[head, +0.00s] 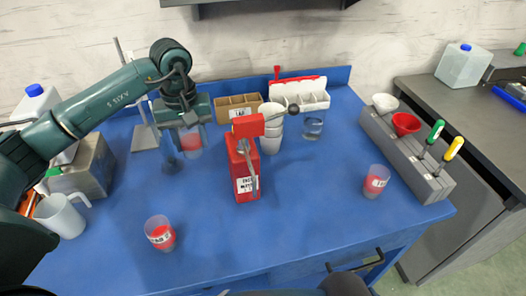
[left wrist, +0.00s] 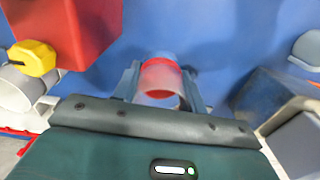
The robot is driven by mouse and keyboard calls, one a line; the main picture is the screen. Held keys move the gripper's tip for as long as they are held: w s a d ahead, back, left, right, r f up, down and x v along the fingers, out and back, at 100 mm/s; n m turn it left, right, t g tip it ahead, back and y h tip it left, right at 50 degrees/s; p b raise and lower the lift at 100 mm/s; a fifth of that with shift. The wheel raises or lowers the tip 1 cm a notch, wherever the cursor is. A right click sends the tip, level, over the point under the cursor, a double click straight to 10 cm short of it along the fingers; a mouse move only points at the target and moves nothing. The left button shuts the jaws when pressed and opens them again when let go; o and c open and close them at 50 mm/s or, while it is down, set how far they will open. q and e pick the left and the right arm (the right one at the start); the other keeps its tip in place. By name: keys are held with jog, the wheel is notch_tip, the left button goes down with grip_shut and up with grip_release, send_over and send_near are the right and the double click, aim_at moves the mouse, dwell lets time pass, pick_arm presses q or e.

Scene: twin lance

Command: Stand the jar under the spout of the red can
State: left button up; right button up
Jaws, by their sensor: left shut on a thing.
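The red can (head: 243,172) stands near the middle of the blue table, with a label on its front and a lever ending in a dark knob. It shows partly at the upper left of the left wrist view (left wrist: 75,25), beside a yellow part whose role I cannot tell. My left gripper (head: 183,140) is left of the can and shut on a clear jar with a red band (head: 191,142). The jar also shows between the fingers in the left wrist view (left wrist: 161,78). I cannot tell whether its base touches the table. My right gripper is not in view.
Two similar red-filled cups stand at the front left (head: 160,234) and right (head: 376,182). White stacked cups (head: 270,134) and a clear glass (head: 313,126) stand behind the can. A grey tool rack (head: 405,158) lines the right edge; a white jug (head: 62,216) stands left. The front middle is clear.

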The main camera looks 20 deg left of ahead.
pick_arm(q)
jog(key=shift+w+f, duration=0.55)
jog(key=shift+w, duration=0.1)
notch_tip(320, 180, down, 4)
jog(key=shift+s+f+p, duration=0.1)
jog(key=shift+s+p, duration=0.05)
jog(key=shift+p, duration=0.3)
jog(key=shift+f, duration=2.5)
jog(key=o, duration=0.9)
jog(key=shift+o, duration=0.2)
jog(key=shift+r, duration=0.15)
